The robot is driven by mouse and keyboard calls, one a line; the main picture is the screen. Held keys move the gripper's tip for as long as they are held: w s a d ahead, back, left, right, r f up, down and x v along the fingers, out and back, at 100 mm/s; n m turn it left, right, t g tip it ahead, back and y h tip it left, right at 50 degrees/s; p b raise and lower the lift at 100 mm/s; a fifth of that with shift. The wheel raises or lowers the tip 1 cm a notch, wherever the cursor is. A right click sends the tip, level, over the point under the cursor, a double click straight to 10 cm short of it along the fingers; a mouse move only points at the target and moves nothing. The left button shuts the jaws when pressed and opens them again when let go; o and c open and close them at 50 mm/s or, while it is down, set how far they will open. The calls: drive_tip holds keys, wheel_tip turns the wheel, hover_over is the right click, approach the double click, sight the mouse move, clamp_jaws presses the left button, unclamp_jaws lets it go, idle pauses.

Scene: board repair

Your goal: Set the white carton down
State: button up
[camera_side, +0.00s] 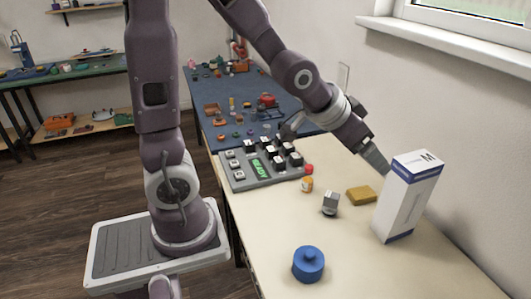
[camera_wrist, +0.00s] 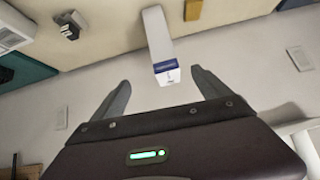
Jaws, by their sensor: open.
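The white carton (camera_side: 402,200) has blue bands and an "M" on its top. It stands on the cream table at the right and looks upright. In the wrist view the carton (camera_wrist: 157,35) extends away from its blue-edged top, which lies centred between and just beyond my fingertips. My gripper (camera_side: 376,158) is at the upper left of the carton, partly hidden at its tip. In the wrist view my gripper (camera_wrist: 160,78) is open, with a finger to each side and nothing clamped.
A yellow block (camera_side: 361,195) lies left of the carton, with a small grey part (camera_side: 330,203) and an orange-white jar (camera_side: 307,184) farther left. A keypad device (camera_side: 262,165) sits behind. The wall (camera_side: 460,160) is close on the right.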

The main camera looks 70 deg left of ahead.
drive_tip(key=s+d+r+g, duration=0.1)
drive_tip(key=s+r, duration=0.1)
drive_tip(key=s, duration=0.9)
drive_tip(key=s+r+g, duration=0.2)
drive_tip(key=s+r, duration=0.1)
drive_tip(key=s, duration=0.8)
drive_tip(key=shift+d, duration=0.35)
